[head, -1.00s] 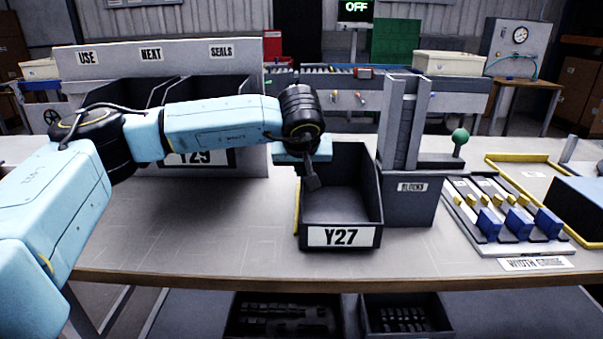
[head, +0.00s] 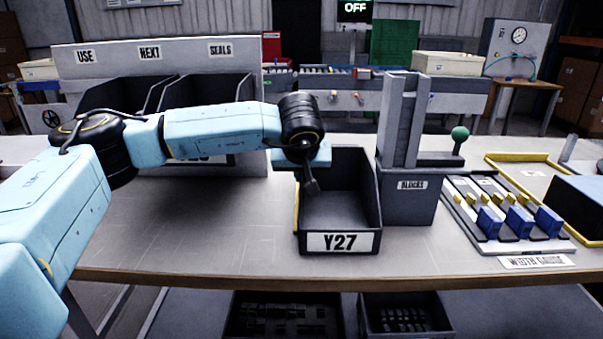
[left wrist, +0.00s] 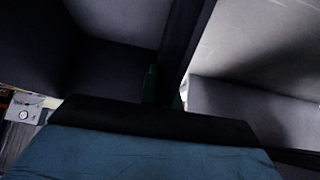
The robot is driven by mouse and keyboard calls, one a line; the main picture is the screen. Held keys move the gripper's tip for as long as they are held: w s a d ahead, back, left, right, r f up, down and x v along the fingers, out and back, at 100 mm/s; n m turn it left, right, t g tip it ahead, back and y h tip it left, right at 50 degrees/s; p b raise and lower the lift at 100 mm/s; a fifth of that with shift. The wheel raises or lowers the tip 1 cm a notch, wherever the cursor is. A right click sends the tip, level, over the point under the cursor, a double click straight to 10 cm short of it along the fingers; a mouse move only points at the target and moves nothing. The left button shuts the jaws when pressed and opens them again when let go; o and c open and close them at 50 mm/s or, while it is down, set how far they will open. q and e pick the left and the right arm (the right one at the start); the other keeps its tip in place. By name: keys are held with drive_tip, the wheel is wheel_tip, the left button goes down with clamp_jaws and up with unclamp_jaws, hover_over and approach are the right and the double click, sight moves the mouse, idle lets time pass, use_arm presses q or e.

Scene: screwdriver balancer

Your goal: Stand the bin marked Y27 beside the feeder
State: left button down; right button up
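The dark open-topped bin marked Y27 (head: 338,242) is at the front middle of the bench, its label facing me. It looks empty. The feeder (head: 408,205), a grey block marked BLOCKS with a tall upright chute, is just right of the bin, with a narrow gap between them. My left gripper (head: 309,183) is at the bin's left wall, shut on it. One dark finger shows inside the bin; the other is hidden. In the left wrist view, the blue gripper body fills the bottom and the bin's dark wall (left wrist: 183,45) runs up the middle. My right gripper is out of view.
A rack marked USE, NEXT and SEALS (head: 155,55) with dark bins stands at the back left, behind my left arm. A width gauge with blue blocks (head: 510,215) lies right of the feeder. The bench's front edge is close below Y27. Bench left of Y27 is clear.

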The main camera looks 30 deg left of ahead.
use_arm(q)
drive_tip(key=shift+f, duration=0.15)
drive_tip(key=c, duration=1.6)
unclamp_jaws()
drive_tip(key=shift+o, duration=0.2)
